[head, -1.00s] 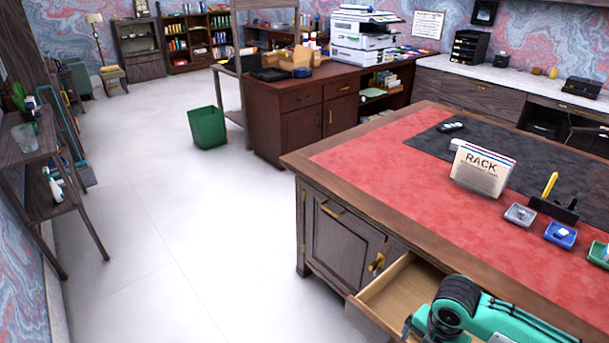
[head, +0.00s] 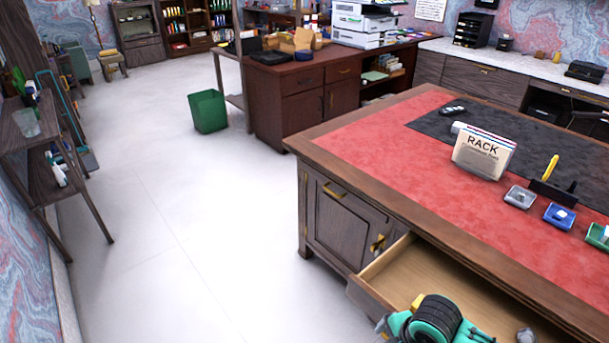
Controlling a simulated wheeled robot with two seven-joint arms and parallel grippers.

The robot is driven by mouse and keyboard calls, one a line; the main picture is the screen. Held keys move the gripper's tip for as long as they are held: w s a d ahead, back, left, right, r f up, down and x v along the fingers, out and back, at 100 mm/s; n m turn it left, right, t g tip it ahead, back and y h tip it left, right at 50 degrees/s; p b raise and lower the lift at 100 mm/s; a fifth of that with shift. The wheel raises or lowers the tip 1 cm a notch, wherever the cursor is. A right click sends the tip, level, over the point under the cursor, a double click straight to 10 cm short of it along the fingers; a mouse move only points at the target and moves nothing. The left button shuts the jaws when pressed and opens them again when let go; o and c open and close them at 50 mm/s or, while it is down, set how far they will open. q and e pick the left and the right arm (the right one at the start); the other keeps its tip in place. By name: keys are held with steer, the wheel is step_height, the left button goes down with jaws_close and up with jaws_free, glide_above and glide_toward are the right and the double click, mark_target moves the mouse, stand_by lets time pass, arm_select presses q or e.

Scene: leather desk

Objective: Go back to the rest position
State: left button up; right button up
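A teal and black part of my arm shows at the bottom edge of the head view, in front of and over the open desk drawer (head: 400,277). Its gripper fingers are not visible. I see no other arm of mine in the frame. The desk has a red leather top (head: 380,150) with a wooden rim. The drawer is pulled out, and its near part is hidden by my arm and the frame edge. A small yellow thing (head: 417,302) and a grey rounded thing (head: 525,335) show by the drawer; I cannot tell what they are.
A green bin (head: 208,111) stands on the floor. A shelf (head: 40,185) is at the left. The white floor between is clear.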

steer(key=s+d+m+t+h, duration=0.2)
steer(key=s+d+m, duration=0.2)
steer(key=s+m, duration=1.2)
step_height(320, 180, down, 29)
steer(key=w+m+g+p, duration=0.1)
steer(key=w+m+p, duration=0.1)
steer(key=m+p, duration=0.1)
arm_select(q)
steer(key=s+r+p, duration=0.1)
steer(key=s+p, duration=0.1)
steer(key=s, duration=0.4)
steer(key=shift+s+a+r+g, duration=0.3)
steer(key=shift+s+r, duration=0.05)
steer(key=shift+r, duration=0.05)
arm_select(e)
steer(key=s+d+f+g, duration=0.1)
steer(key=s+d+f, duration=0.2)
steer(key=s+f, duration=1.3)
steer(key=s, duration=0.2)
steer(key=shift+s+f+g, duration=0.3)
steer(key=shift+s+f, duration=0.05)
steer(key=shift+s, duration=0.05)
